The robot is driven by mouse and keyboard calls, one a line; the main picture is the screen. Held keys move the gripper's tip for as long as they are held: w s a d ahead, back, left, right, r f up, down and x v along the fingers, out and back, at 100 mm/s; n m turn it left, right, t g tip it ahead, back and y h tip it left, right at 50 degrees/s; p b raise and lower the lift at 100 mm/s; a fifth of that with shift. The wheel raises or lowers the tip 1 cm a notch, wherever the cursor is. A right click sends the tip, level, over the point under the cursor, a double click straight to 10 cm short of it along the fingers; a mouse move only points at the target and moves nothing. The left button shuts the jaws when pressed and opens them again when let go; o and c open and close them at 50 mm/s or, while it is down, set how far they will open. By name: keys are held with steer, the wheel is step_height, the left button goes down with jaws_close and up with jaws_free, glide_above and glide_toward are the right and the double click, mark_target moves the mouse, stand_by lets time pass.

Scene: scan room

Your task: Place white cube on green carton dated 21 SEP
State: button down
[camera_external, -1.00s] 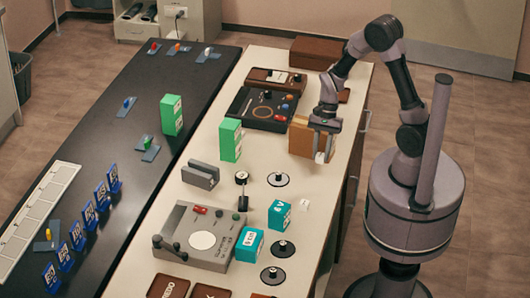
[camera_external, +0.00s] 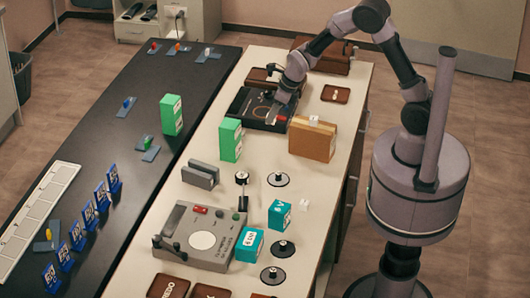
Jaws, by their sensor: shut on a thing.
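My gripper (camera_external: 275,113) is at the black case on the far part of the light bench. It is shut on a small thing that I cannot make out. A white cube (camera_external: 314,120) sits on top of the tan carton (camera_external: 312,142), right of and nearer than my gripper. Another small white cube (camera_external: 304,204) lies on the bench near the teal boxes. One green carton (camera_external: 230,140) stands upright on the light bench, and another green carton (camera_external: 172,115) stands on the dark bench. Their dates are too small to read.
The black case (camera_external: 247,103) lies under my gripper. Teal boxes (camera_external: 249,245), a grey control box (camera_external: 205,238), a grey slotted block (camera_external: 200,175) and black round stands (camera_external: 278,180) occupy the near bench. Blue tags (camera_external: 101,196) stand on the dark bench.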

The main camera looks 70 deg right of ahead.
glide_above(228, 123)
steer(key=s, duration=0.2)
steer(key=shift+w+a+f, duration=0.1)
steer(key=shift+f, duration=0.65)
steer(key=x, duration=0.1)
steer(key=b+x, duration=0.1)
steer(key=x, duration=0.1)
steer(key=shift+s+f, duration=0.3)
steer(key=shift+f, duration=0.1)
steer(key=shift+s, duration=0.1)
steer(key=c, duration=1.6)
jaws_free()
steer(key=shift+f, duration=0.15)
steer(key=o, duration=0.5)
steer(key=shift+c, duration=0.2)
